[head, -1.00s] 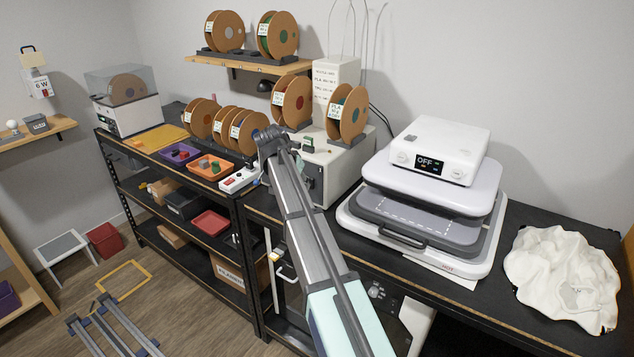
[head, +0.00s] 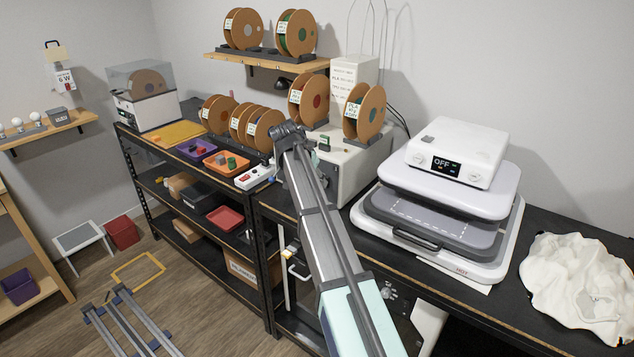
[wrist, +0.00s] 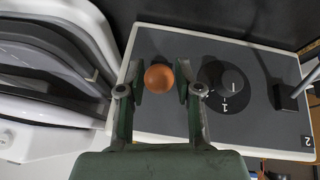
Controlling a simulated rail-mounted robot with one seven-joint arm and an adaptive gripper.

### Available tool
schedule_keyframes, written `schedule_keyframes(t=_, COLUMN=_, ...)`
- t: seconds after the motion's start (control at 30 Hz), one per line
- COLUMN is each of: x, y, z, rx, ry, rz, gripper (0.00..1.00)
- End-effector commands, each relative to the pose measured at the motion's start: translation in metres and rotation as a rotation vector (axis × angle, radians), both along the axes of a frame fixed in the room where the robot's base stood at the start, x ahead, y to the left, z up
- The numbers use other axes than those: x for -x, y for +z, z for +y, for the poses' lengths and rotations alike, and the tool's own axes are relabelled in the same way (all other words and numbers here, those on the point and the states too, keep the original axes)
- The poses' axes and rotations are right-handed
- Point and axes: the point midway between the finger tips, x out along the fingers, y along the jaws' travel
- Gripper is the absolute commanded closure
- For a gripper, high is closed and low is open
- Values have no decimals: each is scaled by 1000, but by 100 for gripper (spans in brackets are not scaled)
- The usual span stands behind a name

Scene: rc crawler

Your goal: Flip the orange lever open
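An orange ball-shaped knob (wrist: 159,78), apparently the end of the orange lever, shows in the wrist view in front of a grey panel with a white border (wrist: 165,42). The rest of the lever is hidden or cannot be made out. My gripper (wrist: 163,79) is open, with one finger on each side of the knob. Small gaps seem to show between fingers and knob; contact is hard to tell. A dark round dial (wrist: 232,80) sits on the panel right of the knob. In the head view my arm hides the knob, and my fingers cannot be made out.
A white heat press (head: 452,190) stands on the dark bench, right of my arm; it also shows close at left in the wrist view (wrist: 45,60). A white machine (head: 352,165) stands behind my arm. Filament spools (head: 308,100) line the back. White crumpled cloth (head: 575,285) lies at right.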

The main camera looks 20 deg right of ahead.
Motion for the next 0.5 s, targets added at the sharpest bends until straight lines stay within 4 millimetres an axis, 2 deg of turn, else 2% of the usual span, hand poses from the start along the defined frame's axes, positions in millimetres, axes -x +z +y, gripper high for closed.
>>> schedule_keyframes(t=0.5, x=16, y=79, z=41, rx=0, ry=3, rz=-3, gripper=66)
